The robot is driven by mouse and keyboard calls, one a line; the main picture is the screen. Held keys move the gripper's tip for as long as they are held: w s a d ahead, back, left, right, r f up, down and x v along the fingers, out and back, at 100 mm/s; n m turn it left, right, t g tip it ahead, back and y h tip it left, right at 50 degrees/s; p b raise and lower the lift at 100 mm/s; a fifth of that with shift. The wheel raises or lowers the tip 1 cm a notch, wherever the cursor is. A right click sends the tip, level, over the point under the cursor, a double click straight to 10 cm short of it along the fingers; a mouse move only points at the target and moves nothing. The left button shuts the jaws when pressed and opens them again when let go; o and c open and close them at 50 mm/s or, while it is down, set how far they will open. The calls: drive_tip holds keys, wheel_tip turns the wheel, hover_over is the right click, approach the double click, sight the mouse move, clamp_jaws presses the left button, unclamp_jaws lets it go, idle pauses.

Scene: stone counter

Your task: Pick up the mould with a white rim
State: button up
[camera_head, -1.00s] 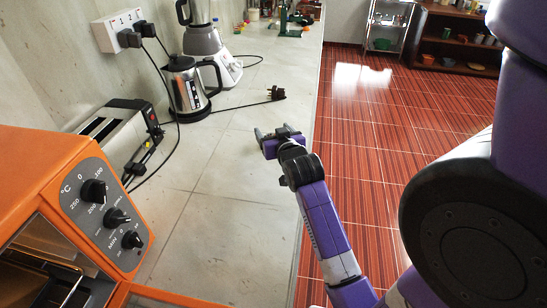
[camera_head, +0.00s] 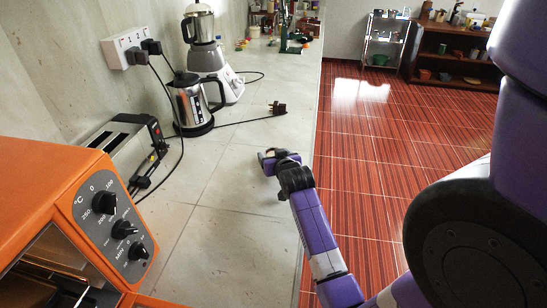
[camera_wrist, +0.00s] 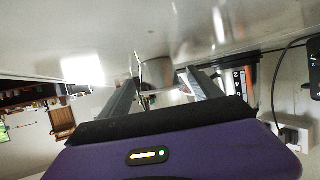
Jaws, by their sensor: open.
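My gripper (camera_head: 266,157) is low over the counter near its right edge in the head view. In the wrist view its two fingers (camera_wrist: 160,82) are open. A small greyish rounded thing (camera_wrist: 157,72) shows between and just beyond the fingertips, against the counter; I see no clear gap or grip around it. I cannot tell whether it is the mould with the white rim, as its rim does not show clearly. In the head view no mould can be made out; my gripper may hide it.
An orange oven (camera_head: 60,190) stands at the near left of the counter (camera_head: 225,240). A toaster (camera_head: 120,145), a kettle (camera_head: 192,105) and a blender (camera_head: 207,55) line the wall. A loose plug (camera_head: 277,108) lies beyond my gripper.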

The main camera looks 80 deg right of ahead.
drive_tip(key=shift+w+d+f, duration=0.2)
drive_tip(key=shift+w+d, duration=0.05)
drive_tip(key=shift+d, duration=0.15)
drive_tip(key=c, duration=1.5)
drive_tip(key=shift+r, duration=0.2)
wheel_tip(320, 180, up, 20)
drive_tip(key=shift+f, duration=0.25)
